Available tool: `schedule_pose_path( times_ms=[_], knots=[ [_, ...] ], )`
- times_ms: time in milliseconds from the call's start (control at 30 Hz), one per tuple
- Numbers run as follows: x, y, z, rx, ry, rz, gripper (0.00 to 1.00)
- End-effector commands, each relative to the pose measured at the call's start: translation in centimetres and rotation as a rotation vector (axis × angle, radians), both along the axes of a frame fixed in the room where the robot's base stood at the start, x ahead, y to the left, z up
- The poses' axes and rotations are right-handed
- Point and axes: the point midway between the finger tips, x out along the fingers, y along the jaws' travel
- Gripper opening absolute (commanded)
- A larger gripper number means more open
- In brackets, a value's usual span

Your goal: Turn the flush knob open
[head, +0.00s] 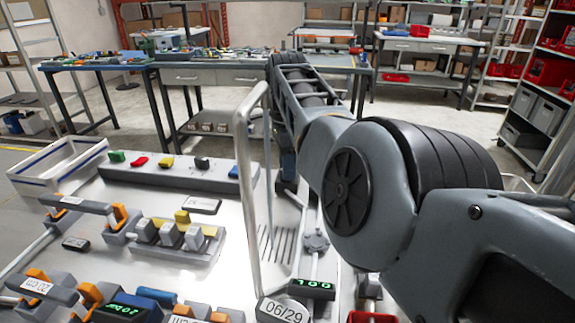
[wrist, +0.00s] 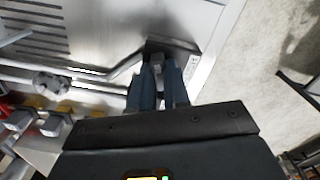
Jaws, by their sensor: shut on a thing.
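My gripper (wrist: 160,88) has its two dark fingers closed around a small grey knob (wrist: 157,61), which appears to be the flush knob. The knob sits near the metal panel's corner, and the fingers hide most of it. I cannot tell its turn angle. In the head view my gripper (head: 287,185) points down at the panel's far right edge, partly behind my own arm. The knob cannot be made out there.
A lobed grey handwheel (wrist: 53,84) sits on a pipe nearby; it also shows in the head view (head: 316,242). A tall bent metal rail (head: 245,170) stands left of my arm. A slotted drain (head: 277,245) lies beside it. Open floor (wrist: 255,50) lies beyond the panel edge.

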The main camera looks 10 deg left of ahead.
Motion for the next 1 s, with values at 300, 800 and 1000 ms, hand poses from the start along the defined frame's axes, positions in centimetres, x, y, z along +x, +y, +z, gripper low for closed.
schedule_pose_path(
  times_ms=[300,800,1000],
  knots=[
    [0.04,0.01,0.14,0.000,-0.001,0.302,0.00],
    [0.04,0.06,0.16,0.000,-0.002,0.775,0.00],
    [0.03,0.08,0.16,0.002,-0.002,0.940,0.00]
  ],
)
